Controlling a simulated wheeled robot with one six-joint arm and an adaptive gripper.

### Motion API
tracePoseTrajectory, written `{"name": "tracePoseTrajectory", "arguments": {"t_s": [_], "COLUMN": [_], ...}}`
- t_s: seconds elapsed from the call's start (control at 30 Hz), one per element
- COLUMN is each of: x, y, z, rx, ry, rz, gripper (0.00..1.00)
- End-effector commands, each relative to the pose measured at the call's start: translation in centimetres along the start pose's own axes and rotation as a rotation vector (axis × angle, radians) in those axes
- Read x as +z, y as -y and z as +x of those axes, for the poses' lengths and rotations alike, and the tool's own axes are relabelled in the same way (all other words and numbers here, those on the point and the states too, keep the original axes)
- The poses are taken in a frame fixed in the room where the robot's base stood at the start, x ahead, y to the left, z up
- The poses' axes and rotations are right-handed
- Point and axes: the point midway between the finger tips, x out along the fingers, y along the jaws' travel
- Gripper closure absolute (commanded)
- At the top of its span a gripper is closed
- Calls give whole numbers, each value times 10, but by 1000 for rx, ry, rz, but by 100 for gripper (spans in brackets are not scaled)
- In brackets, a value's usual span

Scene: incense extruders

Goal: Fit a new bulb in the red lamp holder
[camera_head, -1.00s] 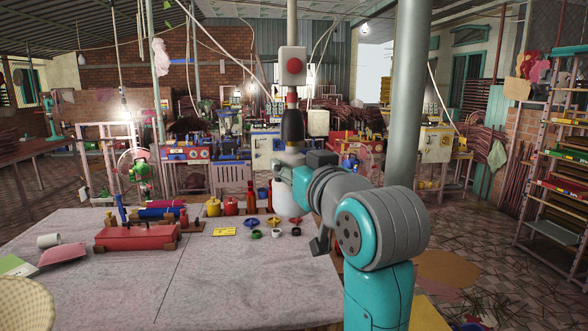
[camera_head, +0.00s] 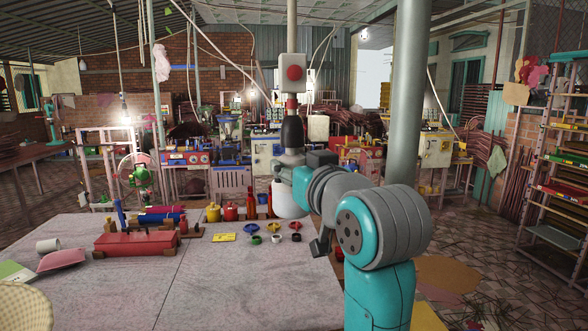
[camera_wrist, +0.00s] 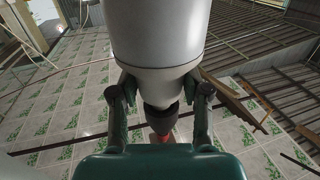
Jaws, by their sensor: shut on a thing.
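A hanging lamp fitting drops from the ceiling, with a red holder (camera_head: 291,104) above a dark rounded part (camera_head: 292,131). My gripper (camera_head: 291,175), at the end of the teal and grey arm, is directly below it. It is shut on a white bulb (camera_head: 290,203), whose wide body hangs below the fingers. In the wrist view my gripper (camera_wrist: 160,98) has a finger on each side of the bulb's (camera_wrist: 160,45) grey-white lower section. The dark part (camera_wrist: 160,118) and a bit of red (camera_wrist: 165,137) line up beyond it. I cannot tell whether the bulb is seated in the holder.
A switch box with a red button (camera_head: 292,72) hangs above the holder. A thick grey pole (camera_head: 407,100) stands to the right.

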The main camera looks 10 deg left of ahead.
Motion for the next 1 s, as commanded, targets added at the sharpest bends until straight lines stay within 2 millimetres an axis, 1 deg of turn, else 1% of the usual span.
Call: {"name": "tracePoseTrajectory", "arguments": {"t_s": [0.27,0.53,0.73,1.0], "x": [-1,-1,-2,-3], "y": [-1,-1,-2,-1], "z": [0,0,0,0], "rx": [-76,-83,-149,-161], "ry": [0,-1,-2,-4], "rz": [0,0,0,0], "gripper": [93,93,93,93]}}
